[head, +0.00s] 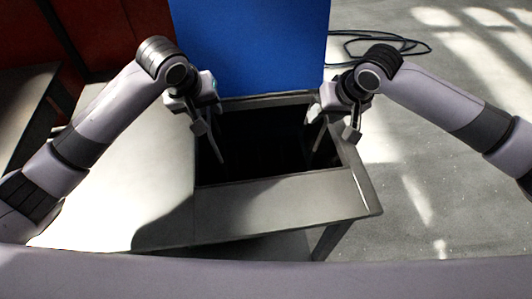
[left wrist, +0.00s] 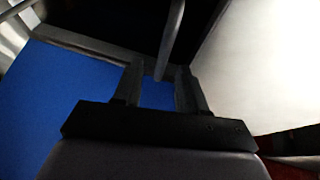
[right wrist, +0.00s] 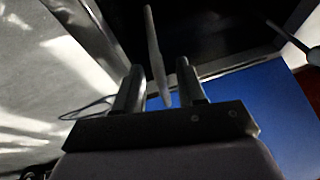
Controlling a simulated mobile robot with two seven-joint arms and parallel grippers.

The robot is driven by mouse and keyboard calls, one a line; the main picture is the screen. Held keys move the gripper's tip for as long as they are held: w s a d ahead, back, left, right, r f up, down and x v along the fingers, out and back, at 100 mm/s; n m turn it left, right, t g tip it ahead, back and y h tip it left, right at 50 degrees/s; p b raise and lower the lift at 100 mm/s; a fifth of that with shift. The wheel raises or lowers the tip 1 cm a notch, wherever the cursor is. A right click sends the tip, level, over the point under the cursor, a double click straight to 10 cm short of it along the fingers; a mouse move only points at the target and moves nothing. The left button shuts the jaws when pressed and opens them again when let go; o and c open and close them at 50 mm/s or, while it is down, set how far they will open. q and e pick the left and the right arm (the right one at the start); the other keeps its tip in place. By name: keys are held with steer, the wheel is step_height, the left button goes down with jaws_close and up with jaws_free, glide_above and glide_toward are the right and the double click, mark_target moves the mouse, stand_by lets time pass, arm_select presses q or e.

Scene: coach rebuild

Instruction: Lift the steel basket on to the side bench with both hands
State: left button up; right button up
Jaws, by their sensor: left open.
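The steel basket (head: 262,158) sits down in a dark square well, and its body is almost lost in shadow. Its upright grey handles stand out at the two sides; one shows in the left wrist view (left wrist: 172,38) and one in the right wrist view (right wrist: 155,55). My left gripper (head: 207,132) is open at the well's left side, its fingers on either side of a handle. My right gripper (head: 335,122) is open at the right side, its fingers likewise around the other handle. Whether either finger touches is unclear. The pale bench top (head: 135,165) lies left of the well.
The well's grey rim (head: 280,205) is wide at the front and narrow at the right. A blue panel (head: 250,45) stands right behind. A dark table (head: 25,100) is at far left. A black cable (head: 390,36) lies on the open floor at right.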

arm_select(q)
steer(key=shift+x, duration=1.1)
arm_select(e)
steer(key=shift+x, duration=1.1)
arm_select(q)
jaws_close()
arm_select(e)
jaws_close()
arm_select(q)
steer(key=shift+w+r, duration=0.1)
arm_select(e)
steer(key=shift+w+r, duration=0.1)
